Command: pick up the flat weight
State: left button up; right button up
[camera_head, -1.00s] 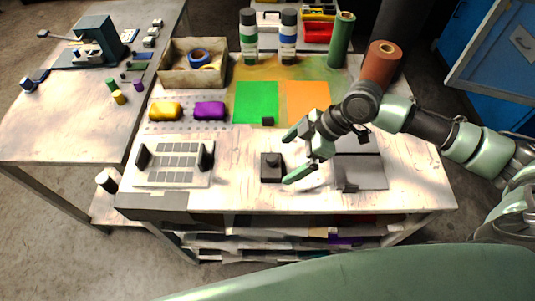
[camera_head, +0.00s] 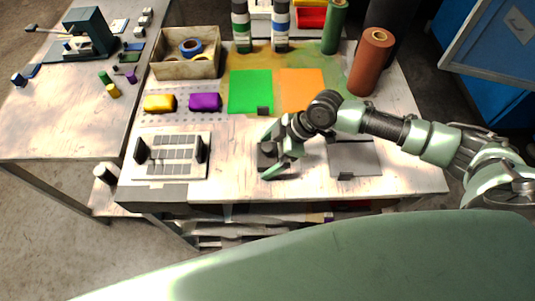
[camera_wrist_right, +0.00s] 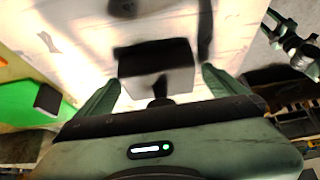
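The flat weight (camera_head: 267,160) is a dark square block with a small knob on top. It sits on the light table near the front, partly hidden by my right gripper. My right gripper (camera_head: 268,153) is open, with one finger on the far side of the weight and one on the near side. In the right wrist view the weight (camera_wrist_right: 160,60) lies ahead of and between the spread fingers (camera_wrist_right: 160,92), its knob pointing toward the palm. Neither finger visibly touches it; the remaining gap is hard to judge. My left gripper is not in view.
A grey plate (camera_head: 355,160) lies right of the weight, and a slotted tray (camera_head: 172,173) lies left. Behind are a green sheet (camera_head: 250,88) with a small dark block (camera_head: 263,111) and an orange sheet (camera_head: 301,85). A brown roll (camera_head: 371,65) stands at the back right.

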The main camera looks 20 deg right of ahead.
jog(key=c, duration=2)
jog(key=shift+w+r, duration=0.15)
jog(key=shift+w, duration=0.05)
